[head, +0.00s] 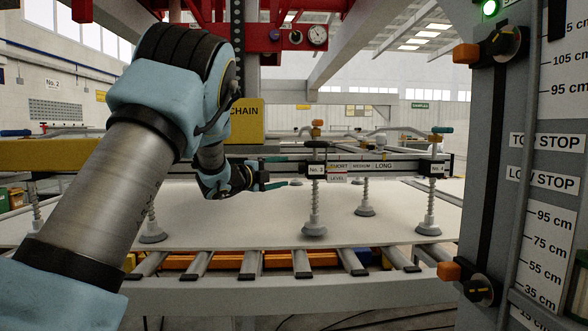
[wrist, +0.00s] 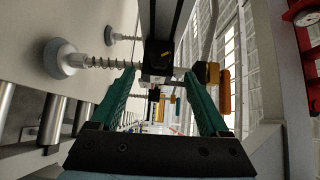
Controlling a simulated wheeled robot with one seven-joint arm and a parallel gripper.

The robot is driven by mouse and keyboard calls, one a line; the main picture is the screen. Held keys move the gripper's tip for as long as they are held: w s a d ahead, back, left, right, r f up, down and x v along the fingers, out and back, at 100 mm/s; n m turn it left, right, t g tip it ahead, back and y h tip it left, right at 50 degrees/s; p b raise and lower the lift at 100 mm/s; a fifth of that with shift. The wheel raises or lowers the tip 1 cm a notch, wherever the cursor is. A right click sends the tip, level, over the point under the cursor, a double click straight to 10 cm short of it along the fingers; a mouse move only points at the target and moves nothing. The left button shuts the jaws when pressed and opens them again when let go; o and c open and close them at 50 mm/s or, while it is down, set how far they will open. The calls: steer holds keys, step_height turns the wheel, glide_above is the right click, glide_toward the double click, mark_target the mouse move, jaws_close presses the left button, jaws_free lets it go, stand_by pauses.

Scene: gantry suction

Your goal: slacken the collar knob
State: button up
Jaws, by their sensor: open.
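The No. 3 collar (head: 316,168) sits on the grey rail, with a dark knob-like cap (head: 316,144) on top and a spring suction cup (head: 314,228) below. My gripper (head: 276,174) is open, just left of this collar, its teal fingers pointing at it. In the wrist view the open fingers (wrist: 160,101) frame a black block (wrist: 158,58) on the collar, beyond the fingertips. Nothing is held between them. I cannot tell how tight the knob is. The No. 4 collar (head: 437,168) stands farther right on the rail.
A pale sheet (head: 250,212) lies on rollers below the cups. An orange valve part (wrist: 224,90) sits right of the fingers in the wrist view. A grey column (head: 489,150) with black stop knobs and scales stands near at right. A yellow CHAIN box (head: 245,122) is behind my arm.

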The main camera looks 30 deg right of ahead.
mark_target(302, 169)
steer(key=p+x, duration=0.1)
steer(key=x, duration=0.5)
steer(key=shift+d, duration=0.35)
steer(key=shift+w, duration=0.15)
jaws_close()
